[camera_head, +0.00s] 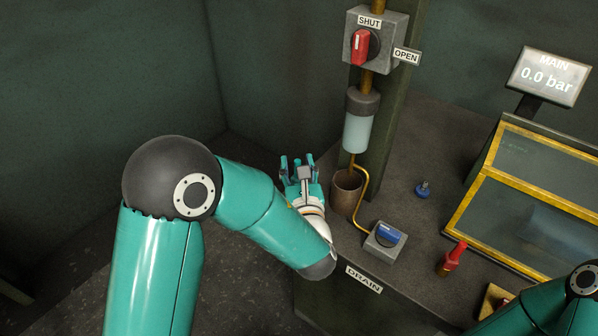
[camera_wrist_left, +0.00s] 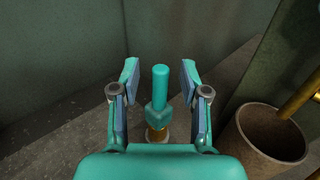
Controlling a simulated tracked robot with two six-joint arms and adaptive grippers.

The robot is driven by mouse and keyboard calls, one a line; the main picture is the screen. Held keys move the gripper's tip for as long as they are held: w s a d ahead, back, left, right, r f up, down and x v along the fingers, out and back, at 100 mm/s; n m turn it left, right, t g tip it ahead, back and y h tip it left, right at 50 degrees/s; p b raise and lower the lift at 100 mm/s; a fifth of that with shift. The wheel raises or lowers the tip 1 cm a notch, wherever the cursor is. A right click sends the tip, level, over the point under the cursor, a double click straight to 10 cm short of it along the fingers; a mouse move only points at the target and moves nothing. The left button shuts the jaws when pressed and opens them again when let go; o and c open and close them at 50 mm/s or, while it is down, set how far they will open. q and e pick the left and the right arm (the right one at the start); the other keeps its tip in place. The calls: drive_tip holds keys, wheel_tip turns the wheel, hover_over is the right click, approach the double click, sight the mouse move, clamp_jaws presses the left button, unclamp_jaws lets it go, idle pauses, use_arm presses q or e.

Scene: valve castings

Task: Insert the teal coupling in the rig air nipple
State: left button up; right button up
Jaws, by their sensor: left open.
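The teal coupling (camera_wrist_left: 160,84) shows in the left wrist view as an upright rod with a wider collar and a brass-coloured lower end. My left gripper (camera_head: 297,160) is open beside the bench, left of the brown cup, its fingers pointing away from the head camera. In the left wrist view its fingers (camera_wrist_left: 160,68) stand on either side of the coupling, with a gap on both sides. I cannot identify the rig air nipple. My right gripper is not in view; part of my right arm shows at lower right.
The brown cup (camera_head: 346,190) stands under a sight glass (camera_head: 359,130) and brass pipe. A blue-knobbed drain valve (camera_head: 386,238), a small blue fitting (camera_head: 423,189), a red fitting (camera_head: 454,258) and a yellow-framed case (camera_head: 530,205) occupy the bench. The red-handled valve (camera_head: 361,47) is above.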

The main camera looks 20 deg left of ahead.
use_arm(q)
drive_tip(key=shift+w, duration=0.1)
clamp_jaws()
drive_tip(key=shift+r, duration=0.2)
idle(0.5)
